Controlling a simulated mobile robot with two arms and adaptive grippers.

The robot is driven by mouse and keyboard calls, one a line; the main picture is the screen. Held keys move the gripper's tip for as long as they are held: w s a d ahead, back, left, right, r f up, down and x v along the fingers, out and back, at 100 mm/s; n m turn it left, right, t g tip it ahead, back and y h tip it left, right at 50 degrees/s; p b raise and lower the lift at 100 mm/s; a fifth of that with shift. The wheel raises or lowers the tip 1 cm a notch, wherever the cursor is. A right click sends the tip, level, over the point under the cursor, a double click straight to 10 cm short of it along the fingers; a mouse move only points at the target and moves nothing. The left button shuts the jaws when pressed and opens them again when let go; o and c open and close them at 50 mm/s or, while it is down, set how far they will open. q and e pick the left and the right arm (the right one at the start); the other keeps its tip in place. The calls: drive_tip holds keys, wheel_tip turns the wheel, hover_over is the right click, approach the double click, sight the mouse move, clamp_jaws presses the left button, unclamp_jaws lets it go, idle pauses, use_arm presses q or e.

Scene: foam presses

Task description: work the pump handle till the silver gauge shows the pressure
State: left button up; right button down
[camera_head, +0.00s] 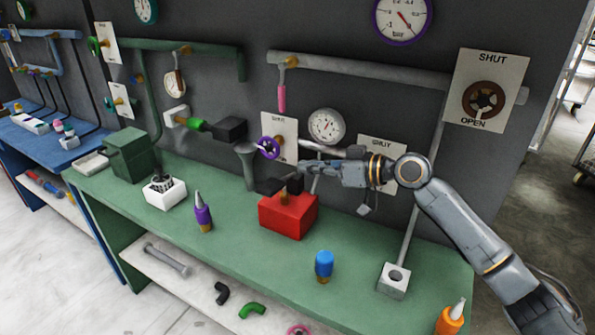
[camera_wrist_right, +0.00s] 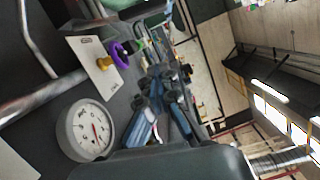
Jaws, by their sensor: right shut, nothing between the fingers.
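The silver gauge (camera_head: 327,127) has a pale face and hangs on the dark wall behind the bench. It also shows in the right wrist view (camera_wrist_right: 86,131), with a red needle; its figures are too small to read surely. The red pump (camera_head: 287,216) stands on the green bench below it, with a brass stem and a dark handle (camera_head: 269,187) on top. My right gripper (camera_head: 302,167) is shut and empty, just above and behind the handle. I cannot tell whether it touches the handle. In the right wrist view the fingers (camera_wrist_right: 158,88) are close together. My left gripper is out of view.
A purple valve wheel (camera_head: 268,147) and pipes are on the wall close to my right gripper. A blue-capped bottle (camera_head: 324,266), a purple bottle (camera_head: 203,213) and a white box (camera_head: 164,193) stand on the green bench (camera_head: 260,262). The bench's front middle is mostly clear.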

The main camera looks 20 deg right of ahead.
drive_tip(key=p, duration=0.3)
hover_over(277, 187)
drive_tip(key=shift+w+f, duration=0.2)
drive_tip(key=shift+f, duration=0.6)
wheel_tip(277, 187, down, 3)
drive_tip(key=shift+s+p, duration=0.15)
drive_tip(key=shift+p, duration=0.4)
drive_tip(key=shift+s+f, duration=0.15)
drive_tip(key=shift+f, duration=0.55)
